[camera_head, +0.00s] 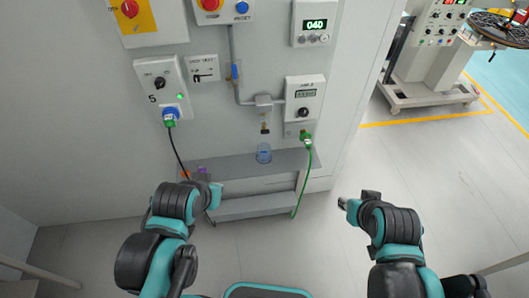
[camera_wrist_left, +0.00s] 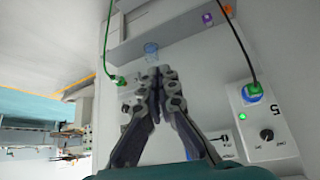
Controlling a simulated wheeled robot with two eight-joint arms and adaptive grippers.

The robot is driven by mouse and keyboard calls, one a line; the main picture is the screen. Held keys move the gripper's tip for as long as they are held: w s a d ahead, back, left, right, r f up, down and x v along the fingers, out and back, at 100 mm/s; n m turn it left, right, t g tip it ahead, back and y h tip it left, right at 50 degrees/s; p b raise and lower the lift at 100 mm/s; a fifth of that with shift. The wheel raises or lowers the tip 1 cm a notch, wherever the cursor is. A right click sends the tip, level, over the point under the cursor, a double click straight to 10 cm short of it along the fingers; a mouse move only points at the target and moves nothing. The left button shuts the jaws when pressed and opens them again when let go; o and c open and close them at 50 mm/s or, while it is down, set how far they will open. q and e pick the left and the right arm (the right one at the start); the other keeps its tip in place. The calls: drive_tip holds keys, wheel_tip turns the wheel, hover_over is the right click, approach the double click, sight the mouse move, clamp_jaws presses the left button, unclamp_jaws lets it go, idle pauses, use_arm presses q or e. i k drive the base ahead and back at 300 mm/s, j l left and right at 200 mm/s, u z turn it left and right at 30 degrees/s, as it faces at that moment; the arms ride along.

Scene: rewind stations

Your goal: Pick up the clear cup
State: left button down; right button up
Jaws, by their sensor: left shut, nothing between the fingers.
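The clear cup (camera_head: 263,153), bluish and see-through, stands on a grey shelf (camera_head: 240,168) against the machine wall, below a small nozzle. It also shows in the left wrist view (camera_wrist_left: 151,48), just beyond my fingertips. My left gripper (camera_wrist_left: 160,74) is shut and empty, pointing toward the cup but apart from it. In the head view my left arm is at lower left, in front of the shelf, its fingers not clearly seen. My right gripper (camera_head: 342,203) is at right, away from the cup; its jaw state is too small to tell.
A purple item (camera_head: 202,173) and an orange item (camera_head: 185,174) are at the shelf's left end. A green cable (camera_head: 306,180) hangs at the right end and a black cable (camera_head: 180,150) at left. The nozzle (camera_head: 265,124) hangs above the cup. Open floor lies right.

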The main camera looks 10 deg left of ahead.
sight(263, 149)
drive_tip(key=u, duration=0.4)
drive_tip(key=i+l+u, duration=0.25)
drive_tip(key=l, duration=0.2)
drive_tip(key=l+u, duration=0.25)
drive_tip(key=l, duration=0.25)
drive_tip(key=i+l+u, duration=0.1)
drive_tip(key=l+u, duration=0.15)
drive_tip(key=l, duration=0.85)
drive_tip(key=i+l, duration=0.1)
drive_tip(key=l, duration=0.5)
drive_tip(key=i+u, duration=0.05)
